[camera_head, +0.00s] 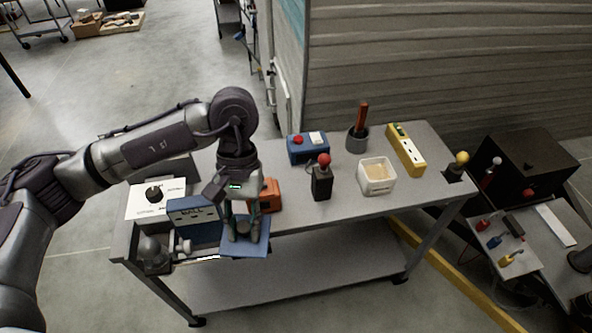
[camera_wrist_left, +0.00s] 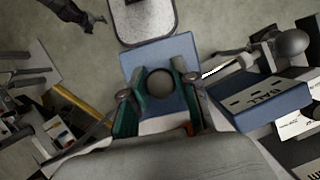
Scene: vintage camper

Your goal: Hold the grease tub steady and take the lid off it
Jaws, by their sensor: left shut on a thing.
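A small round brown-topped thing, apparently the grease tub (camera_wrist_left: 160,83), stands over a blue square plate (camera_wrist_left: 158,54) at the table's front edge. My left gripper (camera_head: 243,232) is shut on it from above, with one green-padded finger on each side; these also show in the left wrist view (camera_wrist_left: 159,98). The blue plate shows under the fingers in the head view (camera_head: 246,250). In the head view the fingers hide most of the tub. I cannot tell its lid apart from its body.
A blue box lettered BALL (camera_head: 195,212) and a grey metal ball (camera_head: 151,248) stand left of the gripper. An orange thing (camera_head: 267,195) is close behind. A black block with a red knob (camera_head: 321,180) and a white open container (camera_head: 376,176) stand farther right. The front right tabletop is clear.

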